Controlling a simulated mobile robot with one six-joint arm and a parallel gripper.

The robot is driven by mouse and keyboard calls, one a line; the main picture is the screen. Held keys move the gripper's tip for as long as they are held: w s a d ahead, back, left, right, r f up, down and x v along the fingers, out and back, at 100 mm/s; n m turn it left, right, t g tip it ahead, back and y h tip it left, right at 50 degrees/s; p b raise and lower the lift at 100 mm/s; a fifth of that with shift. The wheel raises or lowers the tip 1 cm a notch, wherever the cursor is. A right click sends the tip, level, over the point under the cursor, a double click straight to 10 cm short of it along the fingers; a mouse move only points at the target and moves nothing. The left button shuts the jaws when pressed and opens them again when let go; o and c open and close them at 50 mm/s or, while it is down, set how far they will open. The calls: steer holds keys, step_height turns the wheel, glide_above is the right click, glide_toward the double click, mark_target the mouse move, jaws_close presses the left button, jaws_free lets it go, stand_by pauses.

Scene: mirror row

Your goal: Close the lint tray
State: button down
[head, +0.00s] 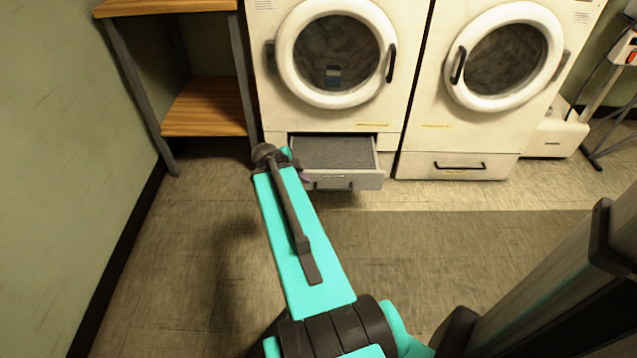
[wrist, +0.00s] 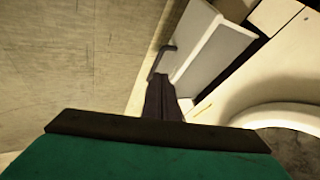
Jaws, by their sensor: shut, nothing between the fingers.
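The lint tray (head: 362,181) is pulled out below the left dryer, its grey mesh inside and dark front handle in sight. In the wrist view, the tray's pale front (wrist: 218,52) and its handle (wrist: 165,55) are beyond my fingers. My gripper (wrist: 160,80) is shut and empty, its tips close to the handle's near end; I cannot tell whether they touch. In the head view my teal arm reaches to the tray's left front corner, and the fingers are mostly hidden there.
The left dryer (head: 398,110) has its round door shut. The right dryer (head: 425,105) stands beside it with its lower tray (head: 457,167) closed. A wooden shelf unit (head: 205,108) is to the left. The floor (head: 430,235) in front is clear.

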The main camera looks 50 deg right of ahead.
steer(key=shift+s+d+r+m, duration=0.1)
steer(key=shift+s+d+m, duration=0.1)
steer(key=shift+d+m, duration=0.35)
steer(key=shift+d+f+b, duration=0.15)
steer(key=shift+f+b, duration=0.05)
steer(key=shift+b, duration=0.25)
steer(key=b, duration=0.7)
glide_toward(323, 176)
steer(key=shift+s+x, duration=0.1)
steer(key=shift+x, duration=1.2)
steer(key=shift+s+x, duration=0.15)
steer(key=shift+x, duration=1.1)
steer(key=shift+f, duration=0.15)
steer(key=shift+w+d, duration=0.15)
steer(key=shift+w, duration=0.05)
steer(key=w+d, duration=0.3)
steer(key=d, duration=0.2)
steer(key=w+d+p, duration=0.1)
steer(key=w+d, duration=0.3)
steer(key=d, duration=0.1)
steer(key=w+d+p, duration=0.1)
steer(key=w+d, duration=0.3)
steer(key=d, duration=0.1)
steer(key=shift+w+d, duration=0.1)
steer(key=shift+d, duration=0.25)
steer(key=shift+a, duration=0.1)
